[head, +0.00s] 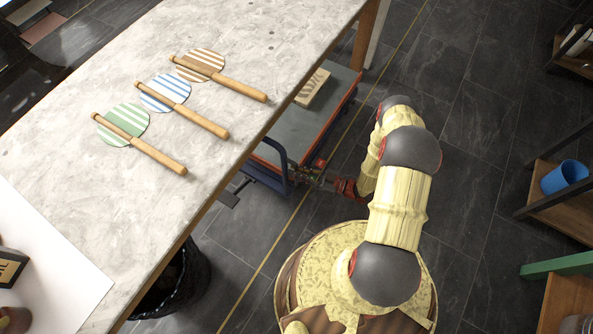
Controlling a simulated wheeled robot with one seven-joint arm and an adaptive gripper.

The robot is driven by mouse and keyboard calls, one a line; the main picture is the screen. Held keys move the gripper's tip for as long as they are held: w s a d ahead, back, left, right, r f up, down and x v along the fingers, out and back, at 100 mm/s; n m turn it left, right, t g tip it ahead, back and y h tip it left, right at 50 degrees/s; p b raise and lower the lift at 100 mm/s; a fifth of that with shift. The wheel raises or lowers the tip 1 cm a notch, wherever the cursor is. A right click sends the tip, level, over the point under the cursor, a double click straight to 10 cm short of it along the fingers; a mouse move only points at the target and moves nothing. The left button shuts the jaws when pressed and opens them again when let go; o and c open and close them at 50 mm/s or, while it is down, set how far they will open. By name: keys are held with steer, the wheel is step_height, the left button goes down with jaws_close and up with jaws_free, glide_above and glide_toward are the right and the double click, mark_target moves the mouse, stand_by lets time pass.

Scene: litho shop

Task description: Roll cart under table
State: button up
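The cart (334,84) has a grey deck with a red-brown edge and a blue frame. It lies partly beneath the long light stone-topped table (270,45), with a strip of its deck showing past the table's right edge. A patterned wooden block (312,88) lies on the deck. The cart's dark blue handle (270,157) rises at its near end beside the table edge. My gripper (314,172) is low, at the cart's near end just right of the handle. Its fingers are small and dark here, so I cannot tell whether they grip the handle or the frame.
Three striped discs with wooden rods (163,92) lie on the table. A black bin (178,285) stands below the table's near edge. A yellow floor line (262,268) runs alongside. Shelves with a blue cup (564,176) stand at right; dark tiled floor between is clear.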

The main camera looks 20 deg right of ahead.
jaws_close()
stand_by(0.3)
